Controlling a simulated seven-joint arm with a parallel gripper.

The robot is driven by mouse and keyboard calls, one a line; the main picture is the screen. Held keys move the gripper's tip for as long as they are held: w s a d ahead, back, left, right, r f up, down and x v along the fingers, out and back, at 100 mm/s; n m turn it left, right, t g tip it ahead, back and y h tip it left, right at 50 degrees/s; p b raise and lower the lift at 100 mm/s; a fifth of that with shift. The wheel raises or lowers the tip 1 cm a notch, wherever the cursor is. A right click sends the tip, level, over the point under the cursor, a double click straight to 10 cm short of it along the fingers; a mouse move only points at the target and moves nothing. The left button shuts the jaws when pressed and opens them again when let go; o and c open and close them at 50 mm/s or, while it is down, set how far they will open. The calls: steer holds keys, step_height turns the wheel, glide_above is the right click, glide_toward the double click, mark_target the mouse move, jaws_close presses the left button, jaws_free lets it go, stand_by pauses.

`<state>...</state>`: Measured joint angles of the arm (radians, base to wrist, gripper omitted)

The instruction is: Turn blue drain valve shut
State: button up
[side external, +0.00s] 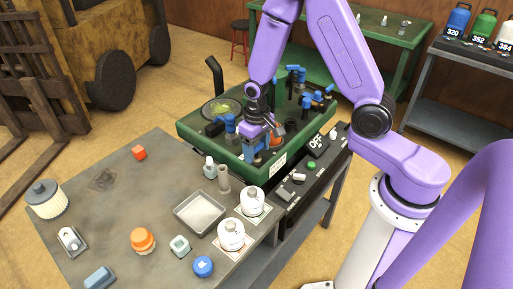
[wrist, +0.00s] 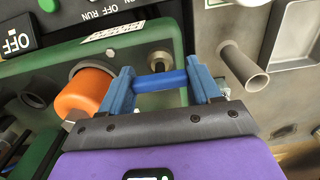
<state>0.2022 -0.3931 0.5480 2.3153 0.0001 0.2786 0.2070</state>
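A green machine tray (side external: 190,129) stands at the table's far edge, with blue-handled valves on it. My gripper (side external: 255,150) reaches down at the tray's front corner. In the wrist view my gripper (wrist: 162,85) has blue fingers on either side of a dark blue bar, the drain valve handle (wrist: 160,80). The handle lies crosswise and spans the space between the fingers with no clear gap at either end. Whether the fingers press on it or its ends pass behind them I cannot tell. The valve body is mostly hidden.
An orange cap (wrist: 84,92) sits close beside the left finger, and a grey tube (wrist: 245,68) stands to the right. A black panel marked OFF (side external: 316,143) adjoins the tray. White bottles (side external: 252,200) and a metal pan (side external: 199,214) are on the table (side external: 110,225).

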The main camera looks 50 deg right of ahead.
steer(key=o, duration=0.4)
steer(key=shift+c, duration=0.2)
steer(key=shift+r, duration=0.1)
step_height(320, 180, up, 17)
steer(key=shift+r, duration=0.15)
stand_by(0.5)
step_height(320, 180, up, 12)
glide_above(257, 146)
steer(key=shift+a, duration=0.1)
stand_by(2.2)
steer(key=s+d, duration=0.2)
steer(key=d, duration=0.6)
steer(key=s+d, duration=0.3)
steer(key=d, duration=0.5)
steer(key=shift+d, duration=0.2)
stand_by(0.6)
